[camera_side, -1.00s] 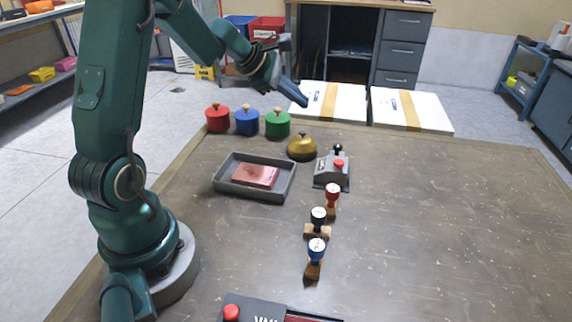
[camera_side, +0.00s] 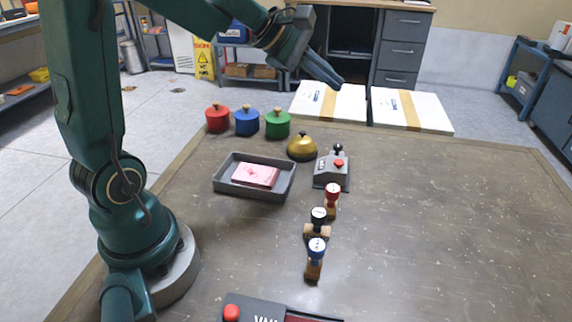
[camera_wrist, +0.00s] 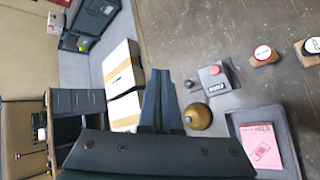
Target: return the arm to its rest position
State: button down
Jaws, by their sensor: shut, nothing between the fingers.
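My gripper (camera_side: 338,85) is shut and empty. It is raised in the air, and in the side view it shows in front of the white boxes at the back of the table. In the wrist view the closed fingers (camera_wrist: 160,80) point up the picture with nothing between them. Nothing touches the gripper.
A grey tray (camera_side: 222,187) holds a pink packet (camera_side: 255,175). Behind it are red (camera_side: 217,120), blue (camera_side: 246,122) and green (camera_side: 277,125) pots. A brass bell (camera_side: 302,148), a grey device (camera_side: 332,172) and three stamps (camera_side: 317,249) stand nearby. The table's right side (camera_side: 450,220) is clear.

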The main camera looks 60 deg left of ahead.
jog(key=s+d+r+m+g+h, duration=0.1)
jog(key=s+d+r+m+g, duration=0.1)
jog(key=s+d+m, duration=1)
jog(key=s+a+f+m+g+y, duration=0.2)
jog(key=s+a+f+m+y, duration=0.2)
jog(key=s, duration=0.6)
notch_tip(320, 180, down, 2)
jog(key=m, duration=0.3)
jog(key=shift+f+m, duration=0.25)
jog(key=shift+m, duration=0.15)
